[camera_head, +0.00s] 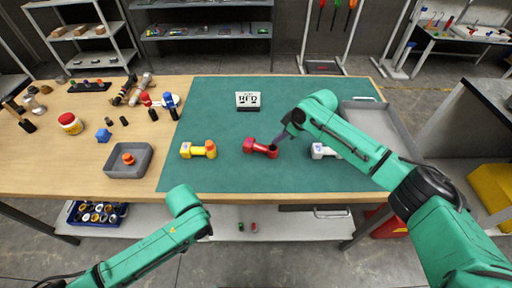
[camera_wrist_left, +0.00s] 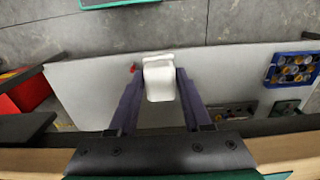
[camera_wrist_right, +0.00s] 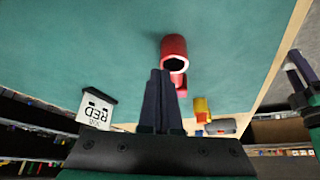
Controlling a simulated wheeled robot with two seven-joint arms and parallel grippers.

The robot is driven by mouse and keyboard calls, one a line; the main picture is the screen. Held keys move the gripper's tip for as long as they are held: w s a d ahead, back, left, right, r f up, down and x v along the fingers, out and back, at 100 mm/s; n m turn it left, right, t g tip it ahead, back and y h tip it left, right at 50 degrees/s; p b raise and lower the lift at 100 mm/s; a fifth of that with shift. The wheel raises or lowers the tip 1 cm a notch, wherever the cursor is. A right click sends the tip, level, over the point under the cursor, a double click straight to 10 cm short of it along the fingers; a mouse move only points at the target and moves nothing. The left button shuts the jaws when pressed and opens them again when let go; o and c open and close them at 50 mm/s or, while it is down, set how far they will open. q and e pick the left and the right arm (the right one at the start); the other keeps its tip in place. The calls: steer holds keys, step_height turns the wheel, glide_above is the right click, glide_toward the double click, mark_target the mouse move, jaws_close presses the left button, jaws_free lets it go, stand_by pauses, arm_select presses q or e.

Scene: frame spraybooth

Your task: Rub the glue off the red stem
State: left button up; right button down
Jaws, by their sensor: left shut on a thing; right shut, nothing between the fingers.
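The red stem (camera_head: 261,148) lies on the green mat in the head view, with a wider red head at its left end. In the right wrist view its red round end (camera_wrist_right: 174,48) shows just beyond the fingertips. I cannot make out glue for sure; a pale and dark patch shows at that end. My right gripper (camera_head: 275,144) is shut and empty, pointing down at the stem's right part; I cannot tell whether it touches. My left gripper (camera_wrist_left: 158,80) is shut on a white block (camera_wrist_left: 158,82), held out over the table's front edge; the head view hides its fingers.
A yellow piece (camera_head: 198,150) lies left of the stem and a white piece (camera_head: 321,151) right, partly behind my right arm. A card reading RED (camera_head: 248,101) stands behind. A grey tray (camera_head: 112,169) holds an orange-red part. The front of the green mat (camera_head: 250,178) is clear.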

arm_select(q)
steer(key=shift+f, duration=0.3)
arm_select(e)
steer(key=shift+f, duration=0.4)
